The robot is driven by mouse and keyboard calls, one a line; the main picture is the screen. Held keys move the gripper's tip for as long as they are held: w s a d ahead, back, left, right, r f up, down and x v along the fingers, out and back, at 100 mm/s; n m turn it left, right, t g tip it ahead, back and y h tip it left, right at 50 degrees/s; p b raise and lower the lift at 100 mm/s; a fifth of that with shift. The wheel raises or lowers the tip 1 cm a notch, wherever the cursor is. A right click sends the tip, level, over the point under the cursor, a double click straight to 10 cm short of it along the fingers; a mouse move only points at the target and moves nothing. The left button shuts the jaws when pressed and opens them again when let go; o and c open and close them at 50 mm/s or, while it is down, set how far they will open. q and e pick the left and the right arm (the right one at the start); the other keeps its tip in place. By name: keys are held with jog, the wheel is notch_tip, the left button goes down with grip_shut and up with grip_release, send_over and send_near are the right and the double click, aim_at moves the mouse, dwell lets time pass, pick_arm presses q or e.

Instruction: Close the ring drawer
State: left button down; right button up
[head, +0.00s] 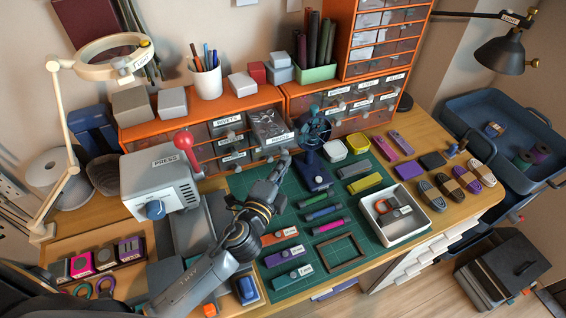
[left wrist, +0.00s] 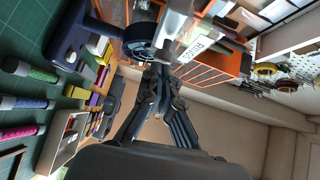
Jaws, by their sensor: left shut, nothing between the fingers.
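The ring drawer (head: 270,125), a grey drawer with a white label reading like "RINGS", stands out from the orange cabinet (head: 200,114), and its inside shows from above. In the left wrist view a drawer front with a white label (left wrist: 194,48) is close beyond the fingertips. My left gripper (head: 284,160) is shut and empty, just in front of and below the drawer's label in the head view. Its fingers (left wrist: 160,75) point at the drawer front; I cannot tell whether they touch it. My right gripper is not in view.
A dark blue stand (head: 316,172) is just right of my left gripper on the green mat (head: 345,215). A grey press (head: 160,180) with a red-knobbed lever is to the left. Several cords, tools and a white tray (head: 396,232) lie to the right.

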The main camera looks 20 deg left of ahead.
aim_at(267, 149)
pick_arm(q)
jog(key=w+a, duration=0.1)
jog(key=w, duration=0.1)
jog(key=w+a, duration=0.4)
jog(key=shift+w, duration=0.25)
dwell(0.3)
